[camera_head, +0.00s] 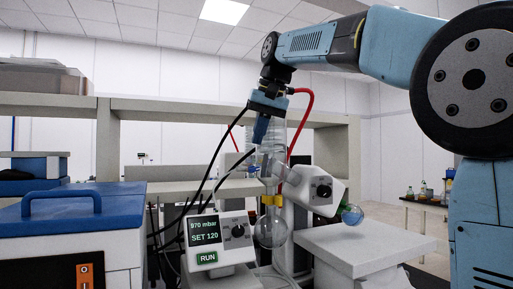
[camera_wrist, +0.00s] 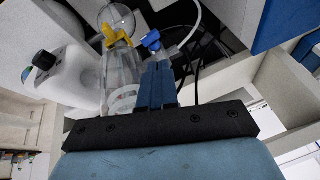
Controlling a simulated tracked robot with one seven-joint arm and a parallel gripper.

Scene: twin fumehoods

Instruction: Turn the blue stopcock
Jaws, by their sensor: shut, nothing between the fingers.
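The blue stopcock (camera_wrist: 151,41) shows in the wrist view, on a glass side branch beside the yellow clip (camera_wrist: 115,32). My gripper (camera_wrist: 158,64) is shut and empty; its blue fingers point toward the stopcock, with the tips just short of it in the picture. I cannot tell whether they touch. In the head view my gripper (camera_head: 260,140) points down in front of the upright glass condenser (camera_head: 274,140) of the rotary evaporator.
A round flask (camera_head: 271,229) hangs below the condenser. The controller (camera_head: 222,242) reads 970 mbar, SET 120, RUN. A red hose (camera_head: 307,112) and black cables run close to my gripper. A blue-lidded box (camera_head: 70,203) stands left, and a white platform (camera_head: 365,247) right.

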